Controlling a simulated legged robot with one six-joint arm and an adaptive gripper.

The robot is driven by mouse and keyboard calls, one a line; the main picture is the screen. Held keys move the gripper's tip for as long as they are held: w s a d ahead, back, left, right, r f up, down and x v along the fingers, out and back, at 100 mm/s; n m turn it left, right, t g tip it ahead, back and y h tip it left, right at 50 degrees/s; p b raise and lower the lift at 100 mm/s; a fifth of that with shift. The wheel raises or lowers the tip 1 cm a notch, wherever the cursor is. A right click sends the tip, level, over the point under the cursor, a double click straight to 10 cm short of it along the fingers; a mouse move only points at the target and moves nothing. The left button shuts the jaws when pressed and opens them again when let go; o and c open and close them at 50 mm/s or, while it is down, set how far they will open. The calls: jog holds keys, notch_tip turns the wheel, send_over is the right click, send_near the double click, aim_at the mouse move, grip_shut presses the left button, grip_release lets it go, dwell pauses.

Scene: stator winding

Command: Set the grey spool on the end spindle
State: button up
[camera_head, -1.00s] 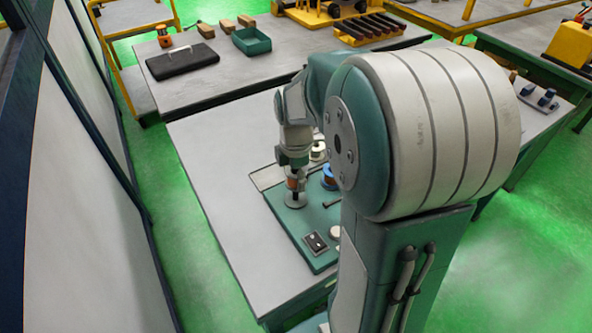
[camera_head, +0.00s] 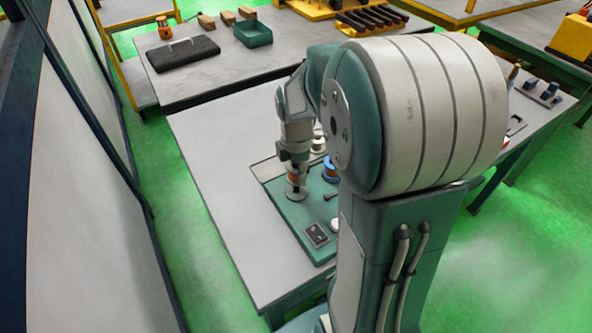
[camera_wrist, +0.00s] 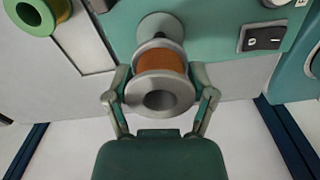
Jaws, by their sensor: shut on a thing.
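My gripper (camera_wrist: 160,82) is shut on the grey spool (camera_wrist: 160,94), which has grey flanges and copper-coloured wire. A finger presses on each side of it. In the wrist view the spool's open bore faces me, and the round grey base of the end spindle (camera_wrist: 162,25) shows just beyond it. In the head view the spool (camera_head: 297,178) is upright below my gripper (camera_head: 297,170), over that base near the left edge of the teal board (camera_head: 285,212). The spindle's shaft is mostly hidden. I cannot tell whether the spool touches the base.
A blue-flanged spool (camera_head: 330,170) stands to the right, and a green-flanged one (camera_wrist: 36,18) shows in the wrist view. A small switch box (camera_head: 317,234) sits at the board's front. The grey table (camera_head: 215,170) is clear on the left. My arm hides the right part.

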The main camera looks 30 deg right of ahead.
jog(key=shift+f, duration=2.3)
dwell(0.5)
jog(key=o, duration=1.1)
jog(key=shift+c, duration=0.2)
jog(key=shift+r, duration=3.5)
